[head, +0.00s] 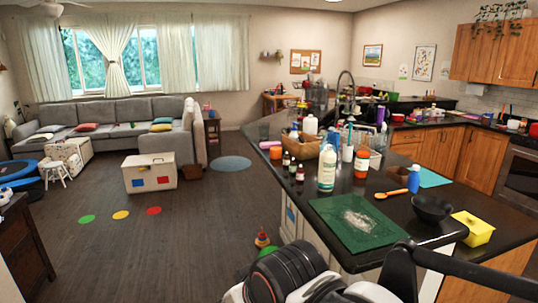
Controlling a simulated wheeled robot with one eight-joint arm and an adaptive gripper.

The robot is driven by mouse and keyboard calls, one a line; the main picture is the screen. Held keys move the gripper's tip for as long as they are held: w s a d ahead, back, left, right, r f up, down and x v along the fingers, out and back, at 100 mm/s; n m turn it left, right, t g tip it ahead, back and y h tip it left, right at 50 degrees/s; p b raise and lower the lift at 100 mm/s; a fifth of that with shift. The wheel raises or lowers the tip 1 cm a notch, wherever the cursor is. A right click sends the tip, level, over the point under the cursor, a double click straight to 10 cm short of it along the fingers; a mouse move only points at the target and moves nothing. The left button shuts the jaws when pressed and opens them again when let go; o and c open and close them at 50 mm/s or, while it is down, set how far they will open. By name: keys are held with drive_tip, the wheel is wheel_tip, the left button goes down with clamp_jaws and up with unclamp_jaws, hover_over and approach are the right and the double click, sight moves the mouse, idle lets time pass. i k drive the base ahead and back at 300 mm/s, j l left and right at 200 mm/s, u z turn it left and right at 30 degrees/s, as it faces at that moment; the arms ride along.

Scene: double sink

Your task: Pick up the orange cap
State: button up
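A small orange cylinder (276,152), which may be the orange cap, stands near the left edge of the dark counter (300,204). It is too small in the picture to tell for sure. My arm shows large at the bottom of the head view, with white and black parts. A black part of it reaches across the counter's near corner at the bottom right. I cannot make out two fingertips, so whether my gripper is open or holds anything does not show. My visible arm parts are well apart from the orange cylinder.
Near the orange cylinder are small dark bottles (292,170) and a brown basket (306,148). A white bottle (327,168), green board (357,222), wooden spoon (391,194), black bowl (432,208) and yellow container (473,229) are nearer. The floor (170,250) left of the counter is mostly clear.

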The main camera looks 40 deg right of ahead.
sight(275, 152)
drive_tip(key=i+j+z, duration=0.4)
drive_tip(key=i+j, duration=0.6)
drive_tip(key=k+j, duration=0.05)
